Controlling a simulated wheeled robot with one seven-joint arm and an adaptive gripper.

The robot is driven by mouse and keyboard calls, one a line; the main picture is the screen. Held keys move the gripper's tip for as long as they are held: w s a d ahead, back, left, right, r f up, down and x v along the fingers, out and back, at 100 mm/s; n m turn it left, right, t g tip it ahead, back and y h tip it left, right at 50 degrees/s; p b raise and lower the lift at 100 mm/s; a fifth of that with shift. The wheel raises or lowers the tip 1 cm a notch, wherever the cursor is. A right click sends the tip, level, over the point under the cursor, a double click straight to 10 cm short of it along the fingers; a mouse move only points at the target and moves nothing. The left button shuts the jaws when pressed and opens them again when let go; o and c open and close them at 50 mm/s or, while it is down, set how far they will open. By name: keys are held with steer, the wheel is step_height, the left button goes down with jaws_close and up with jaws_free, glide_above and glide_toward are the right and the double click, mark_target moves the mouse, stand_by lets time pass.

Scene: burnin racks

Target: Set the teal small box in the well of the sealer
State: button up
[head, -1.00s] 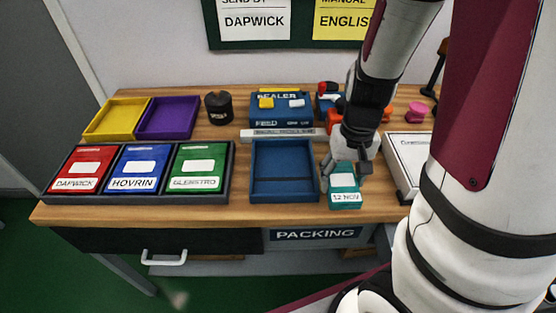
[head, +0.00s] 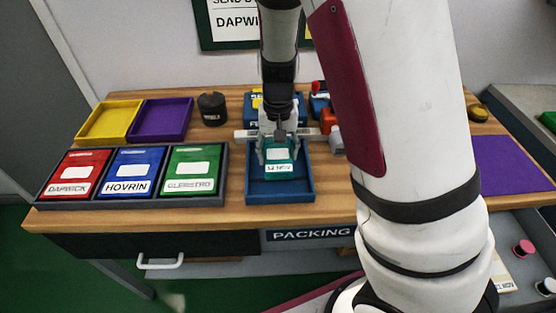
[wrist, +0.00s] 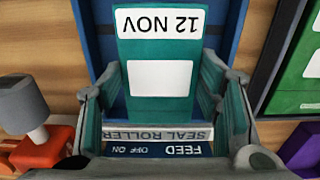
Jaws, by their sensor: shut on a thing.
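The teal small box (head: 281,170), labelled "12 NOV", is held between the fingers of my gripper (head: 277,158). My gripper is shut on it, and in the wrist view the teal box (wrist: 158,55) shows its label face upside down. The sealer's blue well (head: 281,194) lies beneath the box, which shows over the well's back and middle part. I cannot tell how high the box is above the well floor. Behind it is the seal roller bar (head: 245,135); the blue sealer body (head: 292,103) is partly hidden by my arm.
A rack with red (head: 78,172), blue (head: 133,170) and green (head: 192,170) bins stands left of the well. Yellow (head: 108,121) and purple (head: 161,119) trays and a dark round pot (head: 212,108) are behind. An orange and grey object (wrist: 24,105) stands beside the sealer.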

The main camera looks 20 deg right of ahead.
mark_target(278, 154)
steer(key=shift+f, duration=1.75)
steer(key=shift+f+b, duration=0.15)
steer(key=shift+b, duration=0.2)
steer(key=o, duration=1.2)
steer(key=shift+o, duration=0.2)
step_height(278, 154, up, 12)
steer(key=shift+f+p, duration=0.25)
steer(key=shift+p, duration=0.75)
steer(key=shift+s+r, duration=0.1)
steer(key=shift+r, duration=0.5)
steer(key=s+r+n+t, duration=0.1)
steer(key=s+r, duration=0.6)
steer(key=s, duration=0.5)
steer(key=s+r+n+t, duration=0.2)
steer(key=s+r, duration=0.5)
steer(key=s, duration=0.6)
steer(key=shift+d+n, duration=0.15)
steer(key=shift+n, duration=0.15)
